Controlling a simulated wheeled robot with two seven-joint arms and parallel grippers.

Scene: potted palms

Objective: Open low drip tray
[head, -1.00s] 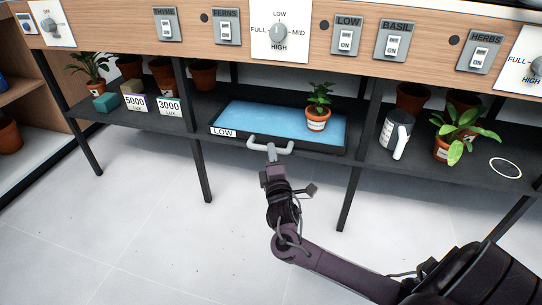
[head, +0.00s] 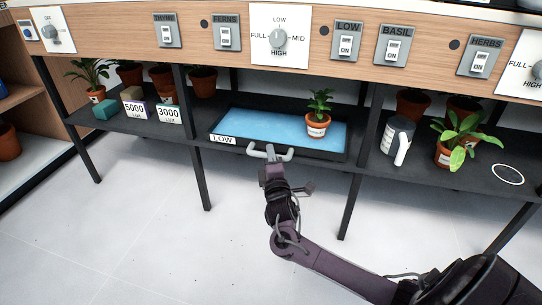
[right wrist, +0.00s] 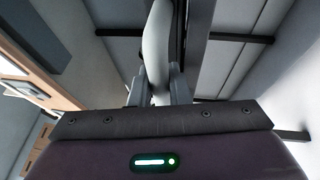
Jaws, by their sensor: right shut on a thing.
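The low drip tray (head: 279,149) is a dark tray with a blue inside and a "LOW" label, on the dark shelf under the wooden panel. Its pale U-shaped handle (head: 284,156) sticks out from the front edge. My right gripper (head: 270,153) is shut on the handle, left of its middle. In the right wrist view, the pale handle bar (right wrist: 157,50) runs between the two fingers of my right gripper (right wrist: 161,85). A small potted plant (head: 318,125) stands in the tray's right part. My left gripper is not in view.
Lux-marked blocks (head: 136,108) and pots stand to the left. A shelf leg (head: 349,205) rises right of my arm. The floor before the tray is clear.

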